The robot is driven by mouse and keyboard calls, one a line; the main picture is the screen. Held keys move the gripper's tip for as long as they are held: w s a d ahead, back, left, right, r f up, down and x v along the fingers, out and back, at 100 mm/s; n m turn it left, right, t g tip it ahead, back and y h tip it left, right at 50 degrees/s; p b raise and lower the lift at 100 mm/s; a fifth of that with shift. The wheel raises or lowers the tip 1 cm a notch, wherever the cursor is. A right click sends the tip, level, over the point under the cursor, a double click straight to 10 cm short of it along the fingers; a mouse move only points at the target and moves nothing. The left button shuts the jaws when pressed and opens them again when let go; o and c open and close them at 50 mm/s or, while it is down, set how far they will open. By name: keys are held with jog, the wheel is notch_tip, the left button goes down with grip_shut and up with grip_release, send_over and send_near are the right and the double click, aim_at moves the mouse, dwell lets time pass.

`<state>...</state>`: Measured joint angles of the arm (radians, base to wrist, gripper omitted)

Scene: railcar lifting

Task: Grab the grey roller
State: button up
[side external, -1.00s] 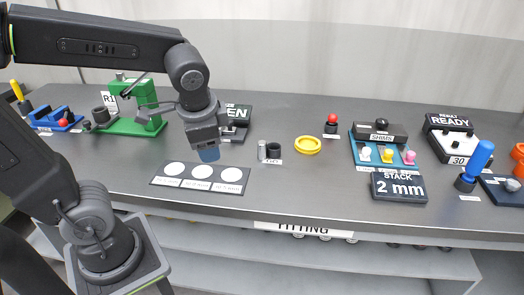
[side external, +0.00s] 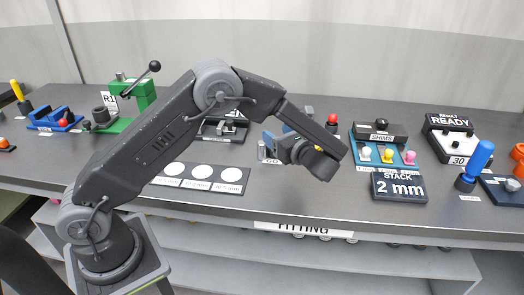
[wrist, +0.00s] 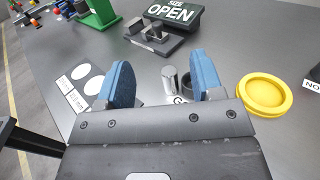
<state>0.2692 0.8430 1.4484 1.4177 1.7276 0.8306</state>
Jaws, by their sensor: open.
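A small upright grey cylinder (wrist: 169,79), which fits the grey roller, stands on the bench beside a dark ring (wrist: 186,82) and behind a label starting with "G". In the side view the grey cylinder (side external: 262,150) shows just left of my gripper (side external: 278,136). In the wrist view my gripper (wrist: 160,72) is open, with its two blue fingers apart and nothing held. The cylinder appears between the fingers, nearer the right one; no contact shows. The right finger partly hides the dark ring.
A yellow ring (wrist: 264,94) lies right of my fingers. A fixture with an OPEN sign (wrist: 172,14) stands behind. A card with white discs (side external: 203,172) lies to the left. A shim stand (side external: 381,136) and a 2 mm sign (side external: 399,187) stand to the right.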

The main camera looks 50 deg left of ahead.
send_near(265, 146)
jog(key=a, duration=0.4)
jog(key=shift+f, duration=0.2)
jog(key=a, duration=0.6)
jog(key=shift+w+a, duration=0.2)
jog(key=shift+a, duration=0.1)
grip_shut()
